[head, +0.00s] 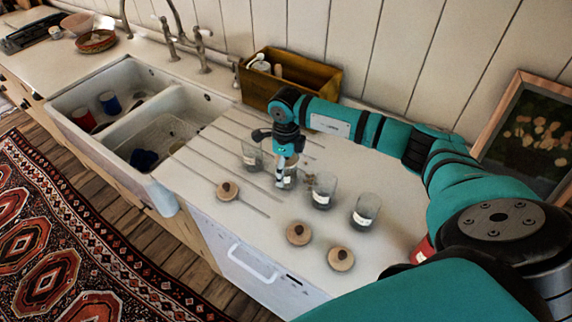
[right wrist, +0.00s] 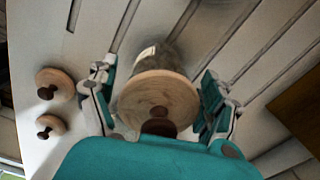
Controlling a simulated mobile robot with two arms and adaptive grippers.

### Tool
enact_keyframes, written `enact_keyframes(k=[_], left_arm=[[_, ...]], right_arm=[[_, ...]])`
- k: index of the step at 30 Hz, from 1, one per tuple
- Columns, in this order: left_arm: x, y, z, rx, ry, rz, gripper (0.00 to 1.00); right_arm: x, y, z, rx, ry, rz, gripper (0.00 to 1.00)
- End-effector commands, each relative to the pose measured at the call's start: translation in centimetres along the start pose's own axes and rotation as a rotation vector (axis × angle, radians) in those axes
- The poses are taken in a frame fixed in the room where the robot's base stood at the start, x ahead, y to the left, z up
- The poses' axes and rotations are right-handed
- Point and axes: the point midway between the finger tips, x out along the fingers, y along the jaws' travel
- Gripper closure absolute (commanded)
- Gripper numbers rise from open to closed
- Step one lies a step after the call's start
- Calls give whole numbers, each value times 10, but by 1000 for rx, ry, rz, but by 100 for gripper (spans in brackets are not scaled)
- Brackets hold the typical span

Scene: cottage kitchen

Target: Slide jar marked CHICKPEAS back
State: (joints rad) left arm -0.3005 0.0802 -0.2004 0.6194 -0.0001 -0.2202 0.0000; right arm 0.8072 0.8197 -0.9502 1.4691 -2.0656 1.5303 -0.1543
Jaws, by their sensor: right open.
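Several glass jars with white labels stand in a row on the counter in the head view: one at the back left (head: 252,157), one under my right gripper (head: 290,181), and two to the right (head: 323,190) (head: 366,211). The label writing is too small to read, so I cannot tell which is CHICKPEAS. My right gripper (head: 284,160) points down at the second jar and partly hides it. In the right wrist view, my open fingers stand on either side of a jar with a wooden knobbed lid (right wrist: 155,92). My left gripper is out of view.
Loose wooden lids (head: 227,191) (head: 299,233) (head: 340,259) lie in front of the jars. A wooden box (head: 318,75) stands behind against the wall. A white double sink (head: 130,75) is at left, a framed picture (head: 535,135) at right.

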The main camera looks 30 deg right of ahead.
Motion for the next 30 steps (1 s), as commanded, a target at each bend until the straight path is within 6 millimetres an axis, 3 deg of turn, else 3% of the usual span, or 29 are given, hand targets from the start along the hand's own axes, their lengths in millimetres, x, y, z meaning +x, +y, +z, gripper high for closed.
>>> enact_keyframes(k=[11,27,30], left_arm=[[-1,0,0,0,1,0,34],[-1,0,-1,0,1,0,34],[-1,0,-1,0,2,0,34]], right_arm=[[6,0,0,-1,1,0,18],[5,0,0,-1,0,0,84],[5,0,0,-1,0,-1,84]])
